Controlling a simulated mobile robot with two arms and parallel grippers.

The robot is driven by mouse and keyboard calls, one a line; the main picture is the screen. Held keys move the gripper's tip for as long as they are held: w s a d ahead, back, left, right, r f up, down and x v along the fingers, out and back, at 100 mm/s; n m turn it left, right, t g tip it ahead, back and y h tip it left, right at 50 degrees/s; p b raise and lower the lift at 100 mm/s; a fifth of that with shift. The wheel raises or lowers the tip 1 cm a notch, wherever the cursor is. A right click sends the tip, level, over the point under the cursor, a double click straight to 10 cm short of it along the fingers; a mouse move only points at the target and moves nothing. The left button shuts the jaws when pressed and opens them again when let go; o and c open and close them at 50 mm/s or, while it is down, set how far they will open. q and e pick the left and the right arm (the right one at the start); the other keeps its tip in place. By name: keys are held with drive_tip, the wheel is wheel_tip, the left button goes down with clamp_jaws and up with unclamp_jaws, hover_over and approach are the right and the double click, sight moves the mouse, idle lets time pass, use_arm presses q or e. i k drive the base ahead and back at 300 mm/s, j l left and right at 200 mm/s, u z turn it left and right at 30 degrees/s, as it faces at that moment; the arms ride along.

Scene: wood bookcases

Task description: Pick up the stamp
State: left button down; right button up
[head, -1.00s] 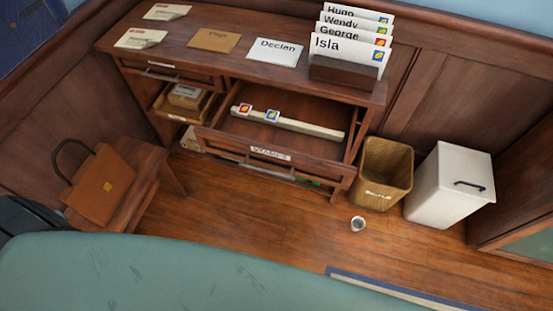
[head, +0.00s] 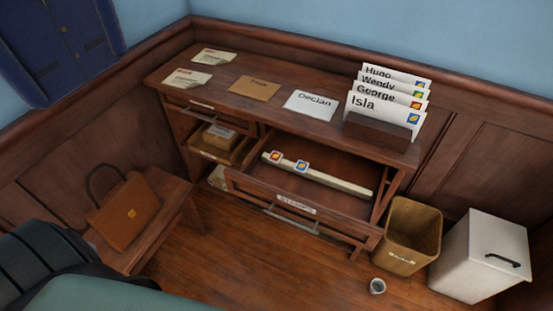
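Two small stamps sit on a pale strip (head: 340,182) inside the open drawer labelled STAMPS (head: 300,197) of the wooden desk. One stamp (head: 275,156) is red-edged and at the left. The other stamp (head: 302,166) is blue-edged and just to its right. Envelopes with stamps in their corners stand in a dark holder (head: 377,134) on the desk top; the front one reads Isla (head: 372,108). Neither of my grippers is in view.
A white envelope marked Declan (head: 311,104), a brown envelope (head: 254,88) and papers lie on the desk. A brown bag (head: 126,212) sits on a bench (head: 165,226).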

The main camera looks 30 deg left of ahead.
sight(302, 167)
drive_tip(key=i+j+u, duration=0.1)
drive_tip(key=u, duration=0.3)
drive_tip(key=i+u, duration=0.35)
drive_tip(key=u, duration=0.4)
drive_tip(key=i+l+u, duration=0.1)
drive_tip(key=i+u, duration=0.25)
drive_tip(key=i+j+z, duration=0.1)
drive_tip(key=j+z, duration=0.15)
drive_tip(key=j, duration=0.25)
drive_tip(key=j+z, duration=0.25)
drive_tip(key=j, duration=0.25)
drive_tip(key=l+z, duration=0.15)
drive_tip(key=z, duration=0.2)
drive_tip(key=l+z, duration=0.15)
drive_tip(key=z, duration=0.15)
drive_tip(key=l+z, duration=0.15)
drive_tip(key=z, duration=0.2)
drive_tip(key=u, duration=1.25)
drive_tip(key=k+j, duration=0.05)
